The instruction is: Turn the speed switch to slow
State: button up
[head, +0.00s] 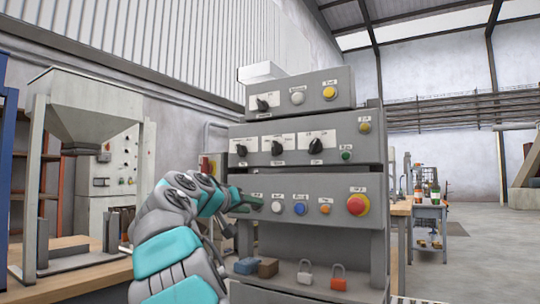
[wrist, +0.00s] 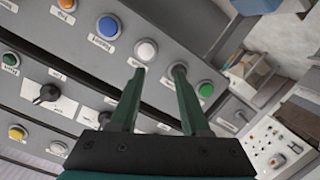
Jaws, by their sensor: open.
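Several black rotary switches sit on the grey control panel (head: 345,182). One switch (head: 263,105) is on the top box, and a left switch (head: 241,150), middle switch (head: 277,148) and right switch (head: 315,146) are in the row below. Their labels are too small to read, so I cannot tell which sets speed. My gripper (head: 248,201) is at the left of the lower button row, below the switches. In the wrist view my gripper (wrist: 159,71) has its green fingers apart and nothing between them. A black switch (wrist: 47,93) lies left of them.
The lower row has a white button (head: 277,207), blue button (head: 300,208), orange button (head: 325,209) and red mushroom button (head: 358,204). A green button (wrist: 205,89) is close to the right finger. Padlocks (head: 338,277) stand on the ledge below.

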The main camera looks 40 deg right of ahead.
jog(key=w+r+m+t+h+b, duration=0.2)
jog(key=w+r+h, duration=0.1)
jog(key=r, duration=0.4)
jog(key=m+h, duration=0.3)
jog(key=m, duration=0.1)
send_near(273, 148)
jog(key=d, duration=0.1)
jog(key=p+x, duration=0.1)
jog(key=x, duration=0.1)
jog(key=p+x, duration=0.1)
jog(key=x, duration=0.1)
jog(key=p+x, duration=0.1)
jog(key=x, duration=0.2)
jog(key=shift+w+a+r, duration=0.1)
jog(key=shift+a+r, duration=0.05)
jog(key=shift+r, duration=0.15)
jog(key=shift+w+d, duration=0.2)
jog(key=shift+d, duration=0.1)
grip_shut()
